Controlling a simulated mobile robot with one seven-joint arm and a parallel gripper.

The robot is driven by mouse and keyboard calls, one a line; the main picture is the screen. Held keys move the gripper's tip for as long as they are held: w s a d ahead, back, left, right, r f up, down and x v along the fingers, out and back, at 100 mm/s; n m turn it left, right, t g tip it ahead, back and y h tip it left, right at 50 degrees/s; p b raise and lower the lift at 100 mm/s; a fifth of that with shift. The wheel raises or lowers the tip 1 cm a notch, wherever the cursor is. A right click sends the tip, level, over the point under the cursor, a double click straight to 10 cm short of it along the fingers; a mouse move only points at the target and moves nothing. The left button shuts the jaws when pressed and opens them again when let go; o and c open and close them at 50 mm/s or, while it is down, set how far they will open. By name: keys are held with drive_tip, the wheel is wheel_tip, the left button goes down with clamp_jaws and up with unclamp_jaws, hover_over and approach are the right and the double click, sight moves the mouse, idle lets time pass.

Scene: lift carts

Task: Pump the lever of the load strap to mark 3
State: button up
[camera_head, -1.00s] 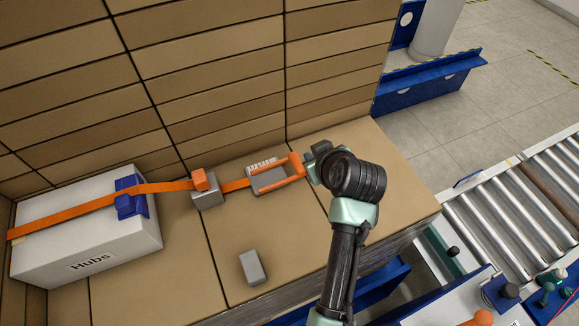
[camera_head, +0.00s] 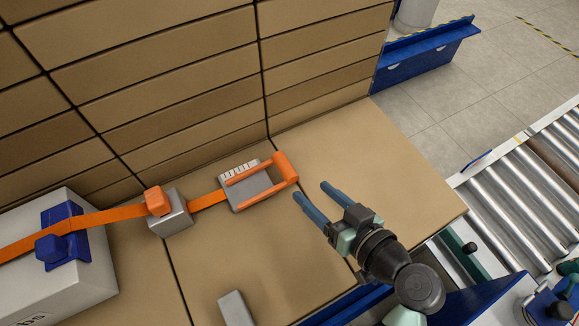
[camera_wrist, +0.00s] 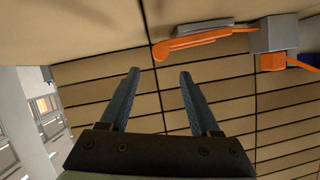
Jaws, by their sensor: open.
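The load strap (camera_head: 112,213) is an orange band running over a white box to a grey ratchet with an orange lever (camera_head: 284,168). The lever is a U-shaped handle lying low over the ratchet's grey plate (camera_head: 250,190). A white scale with dark marks (camera_head: 239,171) sits along the plate's back edge; its numbers are too small to read. My gripper (camera_head: 311,199) is open and empty, to the right of and in front of the lever, apart from it. In the wrist view the lever (camera_wrist: 180,46) shows beyond my blue-grey fingers (camera_wrist: 156,82).
A grey block with an orange knob (camera_head: 172,214) sits on the strap left of the ratchet. A small grey block (camera_head: 235,308) lies in front. The white box (camera_head: 90,285) has a blue clamp (camera_head: 62,236). Stacked cartons (camera_head: 170,80) rise behind; a roller conveyor (camera_head: 510,210) is right.

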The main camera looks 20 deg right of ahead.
sight(295, 176)
drive_tip(key=p+x, duration=0.1)
drive_tip(key=x, duration=0.8)
drive_tip(key=shift+w, duration=0.15)
clamp_jaws()
idle(1.0)
